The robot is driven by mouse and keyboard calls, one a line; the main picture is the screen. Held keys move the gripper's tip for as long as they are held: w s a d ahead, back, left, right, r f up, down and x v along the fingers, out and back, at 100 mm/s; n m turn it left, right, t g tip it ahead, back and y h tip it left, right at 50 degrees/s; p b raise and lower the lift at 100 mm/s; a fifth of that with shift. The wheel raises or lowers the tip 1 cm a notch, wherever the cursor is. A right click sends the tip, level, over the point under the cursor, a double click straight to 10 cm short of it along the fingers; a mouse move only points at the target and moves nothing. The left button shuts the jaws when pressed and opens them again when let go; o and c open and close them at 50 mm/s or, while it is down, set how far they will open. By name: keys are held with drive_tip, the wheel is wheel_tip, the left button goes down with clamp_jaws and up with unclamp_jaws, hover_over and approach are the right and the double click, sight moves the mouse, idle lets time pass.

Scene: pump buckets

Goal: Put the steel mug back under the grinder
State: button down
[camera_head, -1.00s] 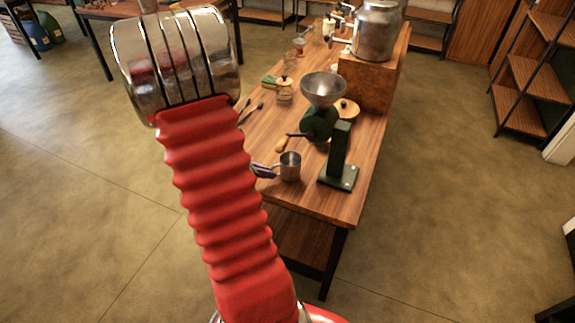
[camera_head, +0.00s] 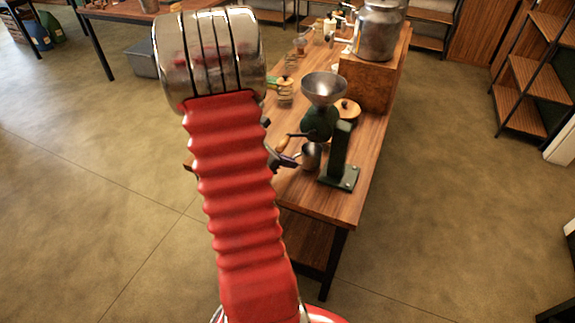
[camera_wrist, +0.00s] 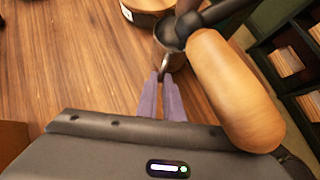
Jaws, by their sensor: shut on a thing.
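The steel mug (camera_head: 311,156) is upright just left of the grinder's post, below the green grinder body (camera_head: 320,122). I cannot tell whether its bottom touches the table or the grinder's base. My gripper (camera_head: 291,160) is shut on the mug's handle from the left; the arm hides part of it. In the wrist view the purple fingers (camera_wrist: 163,78) meet at the handle of the mug (camera_wrist: 175,63). The crank's wooden knob (camera_wrist: 235,90) is large and close on the right there, and its dark arm covers part of the mug's top.
The grinder's funnel (camera_head: 323,88) stands above its body. A wooden-lidded container (camera_head: 347,109) is behind it. A glass jar (camera_head: 285,91) and a wooden box (camera_head: 366,83) stand farther back. The wooden table (camera_head: 325,205) is bare in front.

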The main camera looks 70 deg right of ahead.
drive_tip(key=shift+w+a+f, duration=0.1)
drive_tip(key=shift+f, duration=0.65)
drive_tip(key=shift+f, duration=0.1)
drive_tip(key=c, duration=1.9)
unclamp_jaws()
drive_tip(key=v, duration=1.2)
